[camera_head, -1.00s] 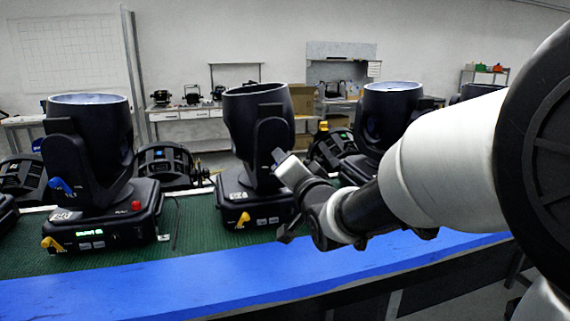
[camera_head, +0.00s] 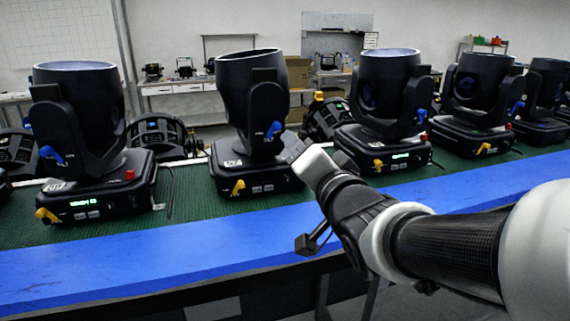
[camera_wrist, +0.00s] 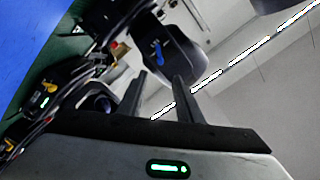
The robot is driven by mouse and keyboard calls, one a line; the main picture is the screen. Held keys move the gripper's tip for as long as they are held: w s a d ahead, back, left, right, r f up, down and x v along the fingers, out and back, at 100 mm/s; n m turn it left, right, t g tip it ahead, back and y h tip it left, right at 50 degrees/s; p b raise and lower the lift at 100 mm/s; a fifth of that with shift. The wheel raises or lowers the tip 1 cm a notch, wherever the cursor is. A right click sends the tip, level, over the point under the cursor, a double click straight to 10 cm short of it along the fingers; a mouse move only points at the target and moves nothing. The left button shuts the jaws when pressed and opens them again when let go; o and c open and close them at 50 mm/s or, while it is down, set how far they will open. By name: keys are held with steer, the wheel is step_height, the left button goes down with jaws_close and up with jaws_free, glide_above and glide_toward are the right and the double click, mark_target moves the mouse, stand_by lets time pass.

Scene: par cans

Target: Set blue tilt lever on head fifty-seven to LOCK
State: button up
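Several dark moving heads stand in a row, with blue tilt levers on their yokes and yellow levers on their bases. The number labels are too small to read, so I cannot tell which is head fifty-seven. The middle head (camera_head: 252,100) has a tilted barrel, a blue lever (camera_head: 273,130) and an unlit base front. The left head (camera_head: 80,110) has a blue lever (camera_head: 52,155) and a lit green display. My gripper (camera_wrist: 159,78) is open and empty. In the wrist view a blue lever (camera_wrist: 158,48) on a dark yoke shows beyond the fingers, apart from them.
The heads stand on a green mat (camera_head: 190,205) behind a blue table edge (camera_head: 200,245). More heads stand to the right, including one with a lit display (camera_head: 400,155). Dark round fixtures (camera_head: 160,137) lie behind the row. Free room lies in front of the table.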

steer(key=shift+b+v, duration=1.95)
steer(key=shift+v, duration=0.75)
